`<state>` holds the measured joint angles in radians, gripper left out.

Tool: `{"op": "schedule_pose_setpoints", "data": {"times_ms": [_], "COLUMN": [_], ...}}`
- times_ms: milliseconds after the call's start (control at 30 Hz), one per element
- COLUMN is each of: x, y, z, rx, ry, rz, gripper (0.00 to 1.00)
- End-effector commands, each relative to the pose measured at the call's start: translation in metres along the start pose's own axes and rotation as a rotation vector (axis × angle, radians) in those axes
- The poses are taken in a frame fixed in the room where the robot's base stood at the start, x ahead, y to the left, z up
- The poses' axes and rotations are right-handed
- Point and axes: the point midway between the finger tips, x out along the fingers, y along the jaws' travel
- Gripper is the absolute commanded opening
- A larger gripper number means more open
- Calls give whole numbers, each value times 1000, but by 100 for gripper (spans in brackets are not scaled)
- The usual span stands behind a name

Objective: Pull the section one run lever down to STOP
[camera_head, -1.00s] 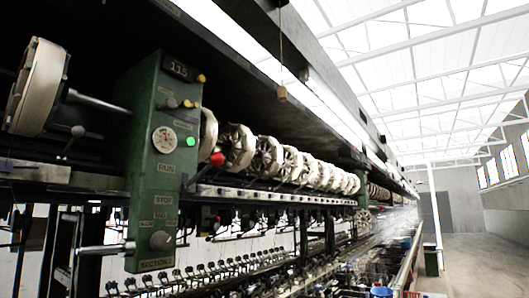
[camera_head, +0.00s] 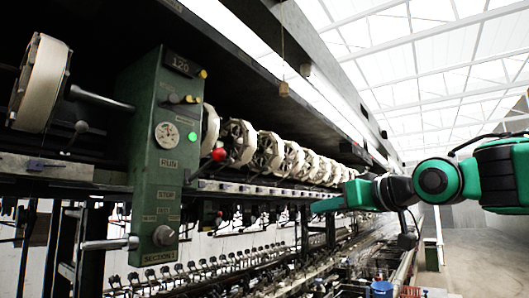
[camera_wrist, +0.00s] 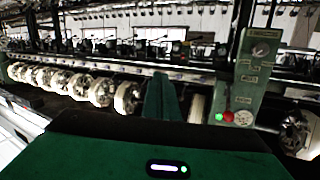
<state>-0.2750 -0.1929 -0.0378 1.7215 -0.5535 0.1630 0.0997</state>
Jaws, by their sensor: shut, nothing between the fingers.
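The section one run lever ends in a red ball knob (camera_head: 219,154) at the right side of the green control post (camera_head: 150,180). Its arm slants up from the post, the knob near the height of the RUN plate (camera_head: 167,163) and above the STOP plate (camera_head: 166,194).
A row of pale reels (camera_head: 268,150) runs back behind the lever. A long rail (camera_head: 260,188) passes below them, with basins and small fittings under it. A metal handle (camera_head: 110,244) juts left from the post's foot. The aisle (camera_head: 470,260) at right is open.

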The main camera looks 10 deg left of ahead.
Motion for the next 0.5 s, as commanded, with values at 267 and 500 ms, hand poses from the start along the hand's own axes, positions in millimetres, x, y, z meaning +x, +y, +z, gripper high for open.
{"op": "schedule_pose_setpoints", "data": {"times_ms": [267, 500], "x": [12, 6], "y": [-129, -171], "z": [-97, -124], "rx": [-67, -78], "ry": [235, 309], "rz": [-303, -403], "gripper": [0, 0]}}
